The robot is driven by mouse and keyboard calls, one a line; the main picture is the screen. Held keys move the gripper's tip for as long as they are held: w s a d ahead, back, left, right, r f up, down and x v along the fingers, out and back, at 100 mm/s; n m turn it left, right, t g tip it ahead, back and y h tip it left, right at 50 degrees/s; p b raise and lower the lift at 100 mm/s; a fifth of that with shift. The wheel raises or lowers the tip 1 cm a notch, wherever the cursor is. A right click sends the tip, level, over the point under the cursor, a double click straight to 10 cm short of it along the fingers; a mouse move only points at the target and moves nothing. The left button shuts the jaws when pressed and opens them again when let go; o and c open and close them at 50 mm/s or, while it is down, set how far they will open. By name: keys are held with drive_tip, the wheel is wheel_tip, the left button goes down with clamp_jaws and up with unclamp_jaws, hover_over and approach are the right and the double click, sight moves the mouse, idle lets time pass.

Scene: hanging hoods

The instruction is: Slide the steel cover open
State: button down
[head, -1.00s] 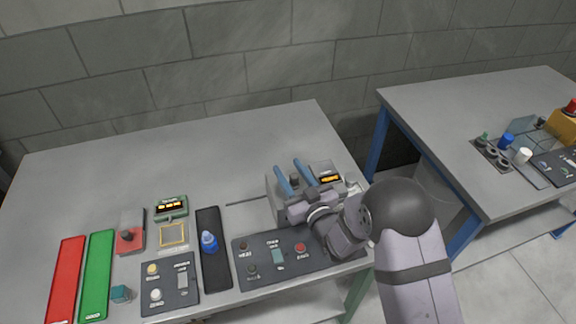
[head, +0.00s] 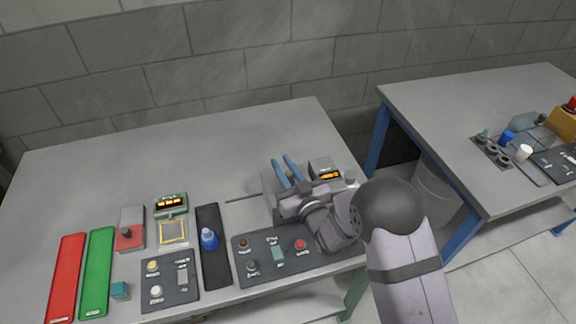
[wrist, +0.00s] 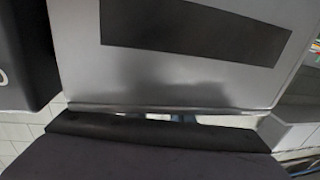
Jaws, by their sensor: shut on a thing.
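The steel cover appears to be the grey metal panel with a dark strip (wrist: 200,80) that fills much of the wrist view. In the head view, a light grey box (head: 268,182) stands at the right end of the near bench, partly hidden by my gripper. My gripper (head: 287,163) is over this box, its two blue fingers close together and pointing away to the back. It is shut on a small dark knob there, which the fingers and hand now mostly hide. The exact contact is not clear in the wrist view.
A box with an orange display (head: 327,174) stands just right of my fingers. A dark button panel (head: 262,268) lies in front. A black tray with a blue bottle (head: 208,239) is to the left. The back of the bench is clear. A second bench (head: 470,100) stands right.

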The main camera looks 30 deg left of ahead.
drive_tip(key=s+a+b, duration=0.3)
drive_tip(key=s+a, duration=0.5)
drive_tip(key=shift+s+a, duration=0.15)
drive_tip(key=shift+r, duration=0.1)
drive_tip(key=c, duration=1.6)
unclamp_jaws()
drive_tip(key=shift+s+a, duration=0.1)
drive_tip(key=shift+o, duration=0.2)
drive_tip(key=shift+d+b, duration=0.2)
drive_tip(key=shift+b, duration=0.1)
drive_tip(key=b+v, duration=0.1)
drive_tip(key=v, duration=0.6)
drive_tip(key=shift+b, duration=0.4)
